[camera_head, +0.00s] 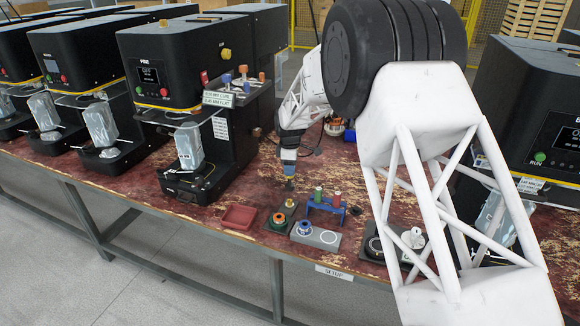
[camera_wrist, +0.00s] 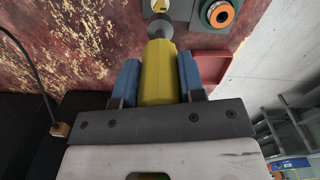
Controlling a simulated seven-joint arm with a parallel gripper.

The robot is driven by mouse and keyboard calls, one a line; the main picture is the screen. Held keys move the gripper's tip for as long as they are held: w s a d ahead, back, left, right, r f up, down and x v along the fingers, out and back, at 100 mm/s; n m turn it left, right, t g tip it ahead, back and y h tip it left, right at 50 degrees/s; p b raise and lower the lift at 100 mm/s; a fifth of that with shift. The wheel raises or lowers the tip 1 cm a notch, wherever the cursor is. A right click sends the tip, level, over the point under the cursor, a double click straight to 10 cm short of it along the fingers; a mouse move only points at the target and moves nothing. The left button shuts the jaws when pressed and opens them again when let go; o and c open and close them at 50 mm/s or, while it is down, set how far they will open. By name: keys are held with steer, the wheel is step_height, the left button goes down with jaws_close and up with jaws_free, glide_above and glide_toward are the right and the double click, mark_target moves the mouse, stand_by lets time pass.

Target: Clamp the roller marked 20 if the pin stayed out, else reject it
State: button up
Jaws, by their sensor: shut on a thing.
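My gripper (camera_head: 289,168) is low over the bench, in front of the nearest black machine. In the wrist view its blue fingers (camera_wrist: 158,82) are shut on a yellow faceted handle (camera_wrist: 158,72) with a rounded grey end. That end points toward a small block (camera_wrist: 184,12) with a pale and yellow part; whether they touch is unclear. The block (camera_head: 290,206) also shows in the head view. Beside it is an orange ring with a dark centre (camera_wrist: 221,14), on a green base. No number 20 is readable, and I cannot identify the roller or see the pin's state.
A red tray (camera_head: 238,217) lies left of the blocks. A grey plate (camera_head: 317,239) carries a blue-ringed part (camera_head: 305,228) and a white circle. A blue rack (camera_head: 326,208) holds green and red handles. The nearest machine (camera_head: 160,65) stands behind left. My arm hides much of the right.

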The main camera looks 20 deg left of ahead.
mark_target(290, 185)
steer(key=shift+f, duration=3.05)
steer(key=shift+f, duration=0.65)
steer(key=shift+d+f, duration=0.1)
steer(key=shift+f, duration=0.2)
stand_by(1.8)
steer(key=shift+r, duration=0.2)
stand_by(0.9)
steer(key=shift+r, duration=2.55)
